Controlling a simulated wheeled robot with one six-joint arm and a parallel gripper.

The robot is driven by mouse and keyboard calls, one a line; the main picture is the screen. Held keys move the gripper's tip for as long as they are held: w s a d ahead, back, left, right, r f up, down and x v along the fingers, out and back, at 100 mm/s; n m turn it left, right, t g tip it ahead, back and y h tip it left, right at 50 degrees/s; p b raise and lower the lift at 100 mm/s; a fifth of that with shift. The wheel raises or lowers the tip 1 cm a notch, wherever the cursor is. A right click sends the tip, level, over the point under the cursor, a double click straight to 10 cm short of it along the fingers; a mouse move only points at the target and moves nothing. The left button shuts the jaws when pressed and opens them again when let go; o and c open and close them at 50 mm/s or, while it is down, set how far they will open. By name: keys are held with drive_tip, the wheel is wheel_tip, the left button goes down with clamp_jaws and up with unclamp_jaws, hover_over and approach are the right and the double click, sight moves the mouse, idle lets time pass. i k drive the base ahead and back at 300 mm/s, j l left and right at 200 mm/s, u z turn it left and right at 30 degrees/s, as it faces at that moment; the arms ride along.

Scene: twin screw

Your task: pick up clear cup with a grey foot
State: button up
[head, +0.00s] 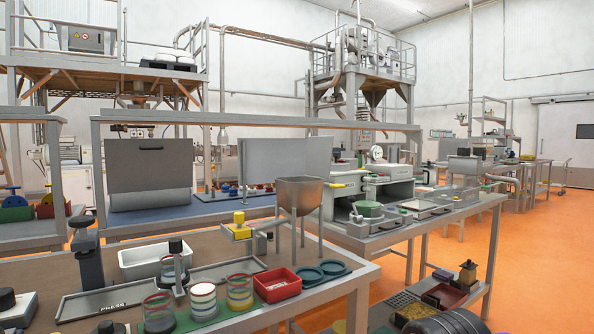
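Several clear cups with coloured bands stand in a row on a green strip at the front of the near bench. The front left cup (159,314) looks greyish low down, with a reddish and green rim. Another cup (170,268) stands behind, partly hidden by a dark-topped post. The cups are small here, and I cannot tell for sure which has the grey foot. My gripper is not in view.
A red tray (277,286) and teal round holders (306,277) are right of the cups. A white bin (140,262) and a steel hopper (300,192) on legs stand behind. A dark press-like post (87,262) is at left.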

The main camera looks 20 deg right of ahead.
sight(202, 292)
drive_tip(key=i+l+u, duration=0.1)
drive_tip(key=l+u, duration=0.15)
drive_tip(key=u, duration=0.25)
drive_tip(key=l+u, duration=0.25)
drive_tip(key=u, duration=0.2)
drive_tip(key=l+u, duration=0.15)
drive_tip(key=l, duration=0.45)
drive_tip(key=l+u, duration=0.15)
drive_tip(key=l, duration=0.4)
drive_tip(key=k+l+u, duration=0.15)
drive_tip(key=l, duration=0.45)
drive_tip(key=k+l+u, duration=0.15)
drive_tip(key=l, duration=0.4)
drive_tip(key=k+l, duration=0.1)
drive_tip(key=l, duration=1)
drive_tip(key=k, duration=0.05)
